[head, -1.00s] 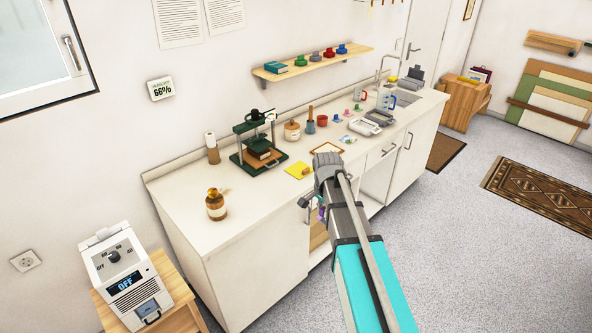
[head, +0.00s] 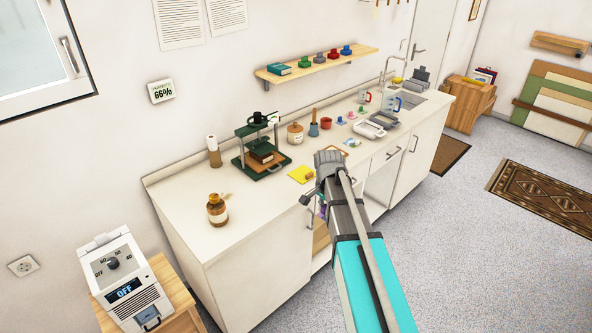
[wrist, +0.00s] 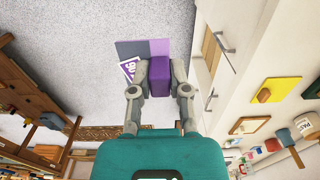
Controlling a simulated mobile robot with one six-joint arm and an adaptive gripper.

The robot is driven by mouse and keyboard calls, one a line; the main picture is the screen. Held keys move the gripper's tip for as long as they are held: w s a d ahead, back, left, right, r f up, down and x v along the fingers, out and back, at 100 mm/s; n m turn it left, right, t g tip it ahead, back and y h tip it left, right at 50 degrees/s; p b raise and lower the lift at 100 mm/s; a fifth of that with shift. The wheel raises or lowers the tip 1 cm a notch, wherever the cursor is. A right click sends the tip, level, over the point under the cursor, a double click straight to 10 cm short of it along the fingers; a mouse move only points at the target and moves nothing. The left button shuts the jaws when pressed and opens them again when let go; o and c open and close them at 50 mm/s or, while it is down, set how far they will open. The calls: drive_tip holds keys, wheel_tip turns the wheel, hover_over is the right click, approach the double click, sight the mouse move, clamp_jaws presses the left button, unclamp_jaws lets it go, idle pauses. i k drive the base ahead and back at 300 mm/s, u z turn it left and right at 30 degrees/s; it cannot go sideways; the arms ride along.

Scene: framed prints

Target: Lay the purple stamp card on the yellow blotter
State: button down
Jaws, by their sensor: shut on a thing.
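The purple stamp card (wrist: 157,48) shows in the wrist view as a flat square, part grey-purple, with a purple block (wrist: 160,80) on its near side. My gripper (wrist: 160,66) is shut on that block, one finger on each side. In the head view my arm hides most of the gripper and card; only a bit of purple (head: 322,210) shows beside it. The yellow blotter (head: 299,176) lies on the counter beyond my arm, with a small orange-brown block on it. It also shows at the right of the wrist view (wrist: 285,86), apart from the card.
A green press (head: 262,160) and a brown bottle (head: 217,210) stand left of the blotter on the counter (head: 250,215). A framed print, jars and trays (head: 369,130) stand to the right. Cabinet handles (head: 311,221) stick out along the counter front.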

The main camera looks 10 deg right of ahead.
sight(301, 172)
drive_tip(key=i, duration=0.85)
drive_tip(key=z, duration=0.05)
